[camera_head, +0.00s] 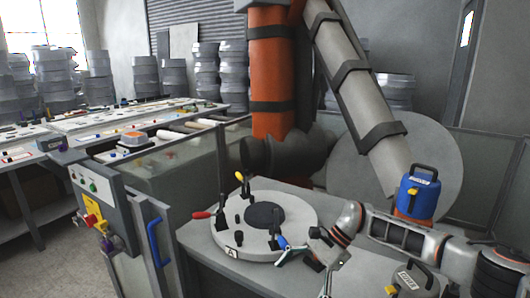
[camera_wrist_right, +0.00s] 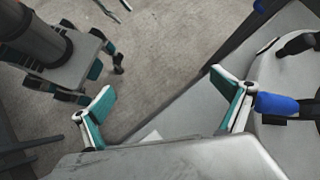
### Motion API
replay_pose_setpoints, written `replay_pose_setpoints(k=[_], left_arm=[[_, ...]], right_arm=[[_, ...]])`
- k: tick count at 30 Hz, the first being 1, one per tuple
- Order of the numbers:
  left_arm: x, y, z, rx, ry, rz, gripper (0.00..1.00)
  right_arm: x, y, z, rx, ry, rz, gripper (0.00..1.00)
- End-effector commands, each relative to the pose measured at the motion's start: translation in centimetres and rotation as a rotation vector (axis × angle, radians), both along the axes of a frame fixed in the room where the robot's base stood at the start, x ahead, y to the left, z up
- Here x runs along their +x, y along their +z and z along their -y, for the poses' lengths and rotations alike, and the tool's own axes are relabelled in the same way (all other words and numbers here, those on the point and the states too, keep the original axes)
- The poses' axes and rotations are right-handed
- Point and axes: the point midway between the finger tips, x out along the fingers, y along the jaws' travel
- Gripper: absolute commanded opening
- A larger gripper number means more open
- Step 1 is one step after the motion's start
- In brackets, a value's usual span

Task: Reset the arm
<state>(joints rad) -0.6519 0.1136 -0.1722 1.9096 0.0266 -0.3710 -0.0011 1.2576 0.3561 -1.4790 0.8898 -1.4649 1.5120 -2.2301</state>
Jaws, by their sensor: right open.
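My right arm (camera_head: 400,232) reaches in from the right in the head view, low over the grey table. Its gripper (camera_head: 302,277) is at the front right edge of the round mould plate (camera_head: 228,240), with fingers spread apart and nothing between them. The right wrist view also shows this gripper (camera_wrist_right: 162,82) open and empty, with the floor and a grey edge beyond. A blue clamp handle (camera_wrist_right: 277,104) shows close beside its right finger there; I cannot tell whether they touch.
The plate carries upright clamps with red (camera_head: 201,215), yellow and blue handles. A blue device (camera_head: 420,192) with a black handle stands behind my right arm; a grey one (camera_head: 413,280) is in front. A control box (camera_head: 95,190) and blue handle (camera_head: 157,242) are left.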

Motion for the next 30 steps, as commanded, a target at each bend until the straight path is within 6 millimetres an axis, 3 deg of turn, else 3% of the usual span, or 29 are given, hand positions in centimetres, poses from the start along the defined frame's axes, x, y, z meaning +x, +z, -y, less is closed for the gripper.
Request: replay_pose_setpoints(k=[1,6,10,15,19,23,26,30], left_arm=[[0.0,0.0,0.0,0.0,0.0,-0.001,0.4],[-0.2,-0.1,0.0,0.002,-0.002,-0.004,0.4],[-0.3,-0.2,-0.1,0.005,-0.004,-0.006,0.4],[-0.4,-0.2,-0.3,0.009,-0.007,-0.007,0.4],[-0.4,-0.3,-0.4,0.011,-0.008,-0.006,0.4],[-0.4,-0.2,-0.4,0.011,-0.008,-0.006,0.4],[-0.3,-0.2,-0.4,0.012,-0.008,-0.006,0.4],[-0.3,-0.2,-0.3,0.009,-0.006,-0.005,0.4]], right_arm=[[-2.1,-1.4,-3.2,0.077,-0.041,-0.067,1.0],[-6.9,-2.4,-11.8,0.323,-0.246,-0.319,1.0],[-9.4,-1.6,-16.2,0.494,-0.429,-0.554,1.0],[-10.5,-0.1,-18.7,0.698,-0.691,-0.912,1.0],[-10.3,0.2,-18.2,0.836,-0.901,-1.213,1.0],[-9.7,-0.7,-15.8,0.964,-1.11,-1.533,1.0],[-9.5,-2.6,-12.8,1.058,-1.271,-1.784,1.0],[-10.3,-6.5,-7.4,1.19,-1.488,-2.139,1.0]])
